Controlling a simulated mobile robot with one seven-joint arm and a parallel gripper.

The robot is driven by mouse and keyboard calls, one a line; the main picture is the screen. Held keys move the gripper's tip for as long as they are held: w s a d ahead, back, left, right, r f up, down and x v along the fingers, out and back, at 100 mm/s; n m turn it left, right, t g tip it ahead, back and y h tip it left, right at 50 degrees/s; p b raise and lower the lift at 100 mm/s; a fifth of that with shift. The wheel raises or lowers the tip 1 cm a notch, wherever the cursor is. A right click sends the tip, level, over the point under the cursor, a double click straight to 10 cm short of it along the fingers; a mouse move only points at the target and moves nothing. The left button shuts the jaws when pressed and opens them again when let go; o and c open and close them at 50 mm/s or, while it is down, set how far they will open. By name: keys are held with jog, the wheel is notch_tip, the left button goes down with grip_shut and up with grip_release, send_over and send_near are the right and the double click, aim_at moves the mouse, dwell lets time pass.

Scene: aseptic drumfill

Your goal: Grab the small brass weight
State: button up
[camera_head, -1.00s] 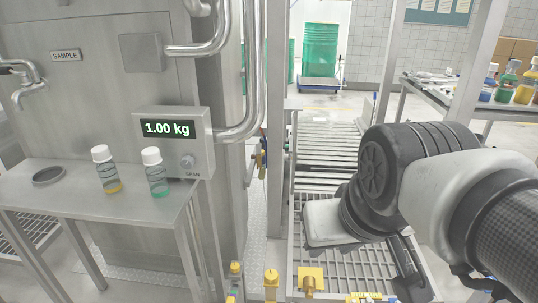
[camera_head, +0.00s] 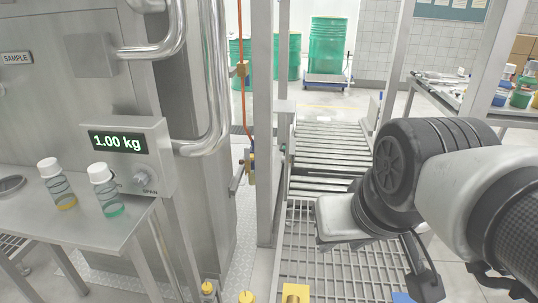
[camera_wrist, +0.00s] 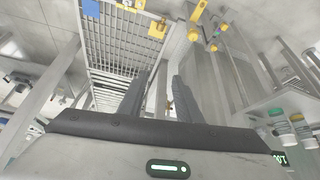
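A small brass cylinder, which looks like the brass weight (camera_head: 296,297), stands on a yellow square plate (camera_head: 290,288) at the bottom edge of the head view, partly cut off. In the wrist view the yellow plate (camera_wrist: 157,30) shows near the top, with a brass piece at its edge. My gripper (camera_wrist: 158,82) shows as two dark fingers standing apart, with nothing held between them. The plate lies beyond the fingertips, apart from them. In the head view the fingers cannot be made out.
Yellow-topped posts (camera_head: 246,297) stand left of the plate. A metal grating (camera_head: 335,265) leads to a roller conveyor (camera_head: 330,145). A scale display (camera_head: 118,142) reads 1.00 kg above a steel table (camera_head: 85,225) with two capped bottles. A steel upright (camera_head: 265,120) stands between.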

jog(key=o, duration=0.4)
jog(key=shift+c, duration=0.2)
jog(key=shift+o, duration=0.3)
jog(key=w+g+p, duration=0.1)
jog(key=w, duration=0.8)
jog(key=shift+w+d+r, duration=0.15)
jog(key=shift+w+r, duration=0.1)
jog(key=shift+w, duration=0.05)
jog(key=w+f+m+g+p, duration=0.1)
jog(key=w+f+g+p, duration=0.15)
jog(key=w+f, duration=1.7)
jog(key=w+f+p, duration=0.2)
jog(key=w+f, duration=0.2)
jog(key=f, duration=1.2)
jog(key=s+f+g, duration=0.1)
jog(key=s+f, duration=0.2)
jog(key=f, duration=0.8)
jog(key=s+f+m+g+p, duration=0.1)
jog(key=s+f, duration=0.2)
jog(key=f, duration=0.8)
jog(key=shift+f+m, duration=0.15)
jog(key=shift+m, duration=0.15)
